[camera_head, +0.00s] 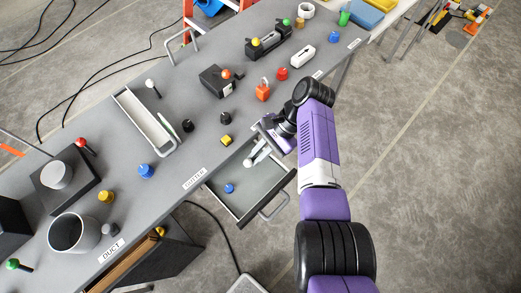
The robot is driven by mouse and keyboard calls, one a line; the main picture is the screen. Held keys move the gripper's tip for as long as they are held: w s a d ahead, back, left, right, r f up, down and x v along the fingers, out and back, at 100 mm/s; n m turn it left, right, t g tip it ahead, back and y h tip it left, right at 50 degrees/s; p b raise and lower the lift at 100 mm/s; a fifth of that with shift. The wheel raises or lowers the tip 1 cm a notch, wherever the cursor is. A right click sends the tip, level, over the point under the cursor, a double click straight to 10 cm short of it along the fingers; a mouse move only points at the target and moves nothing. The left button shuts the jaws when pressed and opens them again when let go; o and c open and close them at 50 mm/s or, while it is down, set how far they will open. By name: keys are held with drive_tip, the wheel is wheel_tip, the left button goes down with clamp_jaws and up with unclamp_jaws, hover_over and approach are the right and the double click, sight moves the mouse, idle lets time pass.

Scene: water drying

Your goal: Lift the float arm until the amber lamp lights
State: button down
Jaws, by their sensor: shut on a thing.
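My gripper (262,146) reaches down over the open drawer at the table's front edge. It is shut on a small white piece (259,156), mostly hidden by the gripper. I cannot tell whether this piece is the float arm. No part is clearly marked as the float arm. No lit amber lamp can be made out; a yellow block (226,140) and a yellow knob (105,196) show on the table, neither plainly glowing.
The open drawer (268,208) holds a blue knob (229,188). On the grey table (190,88) stand a long white tray (130,108), a black box (213,82), an orange padlock (263,89), a grey cup (73,232) and several coloured knobs.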

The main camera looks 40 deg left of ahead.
drive_tip(key=shift+w, duration=0.15)
idle(0.3)
drive_tip(key=c, duration=1.5)
unclamp_jaws()
drive_tip(key=shift+c, duration=0.2)
drive_tip(key=v, duration=0.8)
drive_tip(key=shift+b, duration=0.45)
drive_tip(key=shift+f, duration=0.1)
